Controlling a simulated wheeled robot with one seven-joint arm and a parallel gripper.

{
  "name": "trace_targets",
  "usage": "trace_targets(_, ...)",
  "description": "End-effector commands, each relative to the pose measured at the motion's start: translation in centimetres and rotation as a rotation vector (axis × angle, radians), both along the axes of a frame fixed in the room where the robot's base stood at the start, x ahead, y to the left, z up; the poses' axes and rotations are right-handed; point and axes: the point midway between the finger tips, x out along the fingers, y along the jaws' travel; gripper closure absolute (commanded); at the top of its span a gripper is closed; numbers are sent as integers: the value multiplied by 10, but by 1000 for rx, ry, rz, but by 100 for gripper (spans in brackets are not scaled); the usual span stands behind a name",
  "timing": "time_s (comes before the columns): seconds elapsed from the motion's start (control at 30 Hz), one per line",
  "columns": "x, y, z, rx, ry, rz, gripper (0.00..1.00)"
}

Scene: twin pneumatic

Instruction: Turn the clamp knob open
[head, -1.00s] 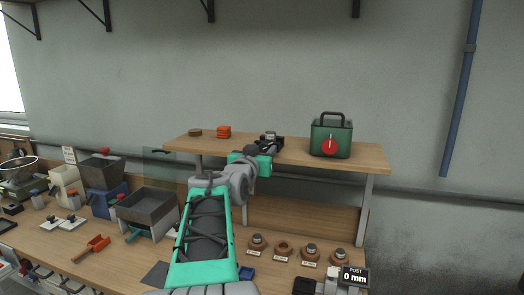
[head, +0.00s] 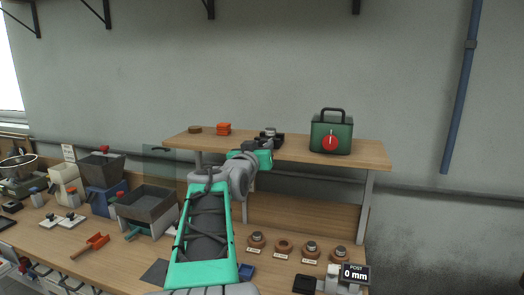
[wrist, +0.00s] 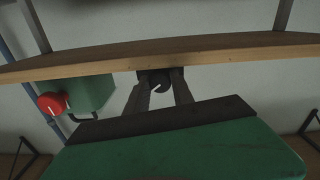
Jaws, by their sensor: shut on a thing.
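The clamp knob (wrist: 159,84) is a small dark round knob with a white mark on its face. In the wrist view, which is upside down, it sits at the shelf's front edge. My gripper (wrist: 158,78) has one finger on each side of the knob and is shut on it. In the head view my gripper (head: 268,140) is over the middle of the raised shelf, at the end of my outstretched arm. The knob cannot be told apart from the dark parts there.
A green box (head: 331,135) with a red dial stands to the right on the wooden shelf (head: 365,151). Orange blocks (head: 224,128) and a brown disc (head: 195,130) lie to the left. Hoppers and labelled round parts crowd the bench below.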

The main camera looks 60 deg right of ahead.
Motion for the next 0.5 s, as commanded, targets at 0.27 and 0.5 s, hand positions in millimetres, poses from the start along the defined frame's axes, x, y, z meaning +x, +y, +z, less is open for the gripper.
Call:
trace_targets(0.27, 0, 0, 0, 2, 1, 0, 66)
trace_targets(0.5, 0, 0, 0, 2, 0, 0, 50)
